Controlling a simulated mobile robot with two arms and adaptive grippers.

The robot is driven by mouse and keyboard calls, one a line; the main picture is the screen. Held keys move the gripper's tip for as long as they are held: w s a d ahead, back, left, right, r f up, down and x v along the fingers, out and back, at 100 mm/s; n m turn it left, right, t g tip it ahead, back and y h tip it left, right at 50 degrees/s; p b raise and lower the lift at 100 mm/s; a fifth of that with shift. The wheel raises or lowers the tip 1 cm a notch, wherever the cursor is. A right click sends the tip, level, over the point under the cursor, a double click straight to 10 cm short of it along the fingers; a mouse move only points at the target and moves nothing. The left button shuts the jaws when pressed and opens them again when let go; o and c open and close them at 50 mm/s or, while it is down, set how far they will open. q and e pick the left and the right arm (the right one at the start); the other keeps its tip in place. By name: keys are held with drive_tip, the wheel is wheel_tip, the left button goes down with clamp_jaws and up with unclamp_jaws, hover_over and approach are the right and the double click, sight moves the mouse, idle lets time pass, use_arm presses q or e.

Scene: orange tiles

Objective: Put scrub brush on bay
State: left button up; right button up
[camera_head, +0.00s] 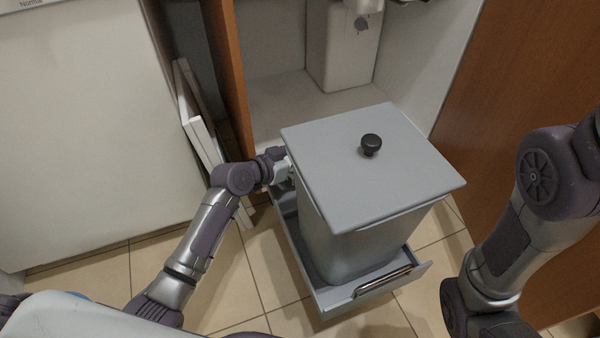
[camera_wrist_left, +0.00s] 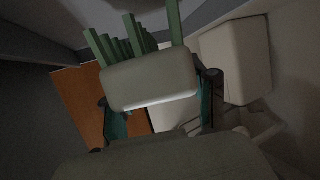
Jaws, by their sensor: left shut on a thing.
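My left gripper (camera_head: 281,166) is beside the left side of the grey bin, low under the lid's edge, and partly hidden there. In the left wrist view, it is shut on the scrub brush (camera_wrist_left: 150,80), with one finger on each side. The brush has a pale rounded body and green bristles pointing up in that picture. In the head view the brush can hardly be made out. The open cabinet bay (camera_head: 280,98) has a pale floor and lies behind the bin. My right arm is at the right; its gripper is out of view.
A grey bin with a knobbed lid (camera_head: 325,175) stands in a pulled-out tray (camera_head: 335,300) in front of the cabinet. A white container (camera_head: 335,60) stands inside the cabinet. White panels (camera_head: 203,140) lean at the left. Tiled floor (camera_head: 100,275) is clear at the lower left.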

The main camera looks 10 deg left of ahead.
use_arm(q)
wheel_tip(320, 180, down, 4)
drive_tip(key=shift+r+b, duration=0.15)
drive_tip(key=shift+b, duration=1.1)
drive_tip(key=shift+r, duration=0.15)
drive_tip(key=o, duration=0.9)
